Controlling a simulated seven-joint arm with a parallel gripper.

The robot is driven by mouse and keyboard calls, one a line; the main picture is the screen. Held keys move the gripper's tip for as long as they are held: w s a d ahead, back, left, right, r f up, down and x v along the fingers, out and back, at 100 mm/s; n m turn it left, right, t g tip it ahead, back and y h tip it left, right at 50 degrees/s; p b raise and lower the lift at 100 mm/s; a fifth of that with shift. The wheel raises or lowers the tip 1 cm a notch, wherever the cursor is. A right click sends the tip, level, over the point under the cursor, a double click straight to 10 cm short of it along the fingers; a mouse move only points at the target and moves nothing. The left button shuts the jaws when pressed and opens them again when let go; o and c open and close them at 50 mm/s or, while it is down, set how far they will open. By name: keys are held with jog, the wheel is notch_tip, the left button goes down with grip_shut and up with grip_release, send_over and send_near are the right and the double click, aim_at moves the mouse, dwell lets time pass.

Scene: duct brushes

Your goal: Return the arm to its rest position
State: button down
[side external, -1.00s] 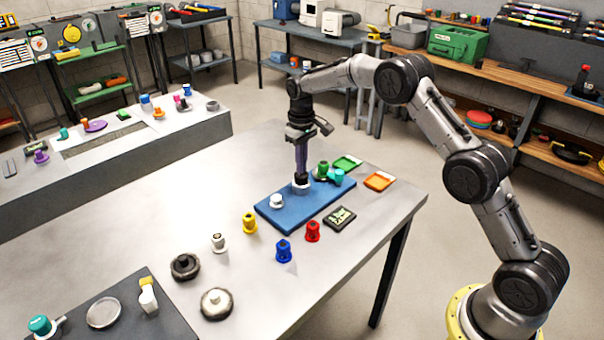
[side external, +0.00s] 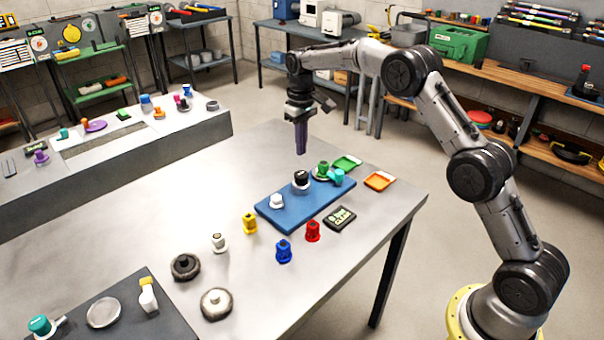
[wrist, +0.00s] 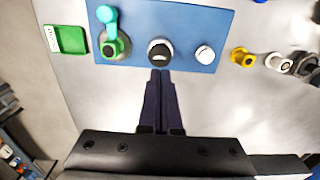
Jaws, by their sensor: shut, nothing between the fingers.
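My gripper (side external: 300,150) is shut and empty. It hangs pointing down, in the air above the back edge of the blue board. In the wrist view its closed fingers (wrist: 160,85) point toward a black-topped piece. The blue board (side external: 318,213) lies on the grey table and carries a white piece (side external: 276,201), the black-topped piece (side external: 301,179) on a pale base, and a green piece (side external: 322,169) with a teal piece (side external: 337,175) beside it. A clear gap shows between my fingertips and the black-topped piece in the side view.
Yellow (side external: 249,223), blue (side external: 283,251) and red (side external: 312,231) brushes stand in front of the board. Green (side external: 347,163) and orange (side external: 380,181) trays lie at its right. A dark label block (side external: 340,218) sits nearby.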

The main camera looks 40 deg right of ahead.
jog(key=s+a+r+t, duration=0.1)
jog(key=s+r, duration=0.1)
jog(key=r, duration=0.5)
jog(key=s+a+r+t, duration=0.1)
jog(key=s+a+r, duration=0.15)
jog(key=r, duration=0.55)
jog(key=s+a+r+t, duration=0.1)
jog(key=s+r+t, duration=0.1)
jog(key=s+r, duration=0.8)
jog(key=s+a+f+t, duration=0.1)
jog(key=s+f, duration=0.1)
jog(key=s, duration=0.7)
jog(key=s+a+f+t, duration=0.1)
jog(key=s+f, duration=0.1)
jog(key=s, duration=0.7)
jog(key=s+f, duration=0.8)
jog(key=f, duration=0.1)
jog(key=shift+a+f, duration=0.2)
jog(key=shift+a, duration=0.05)
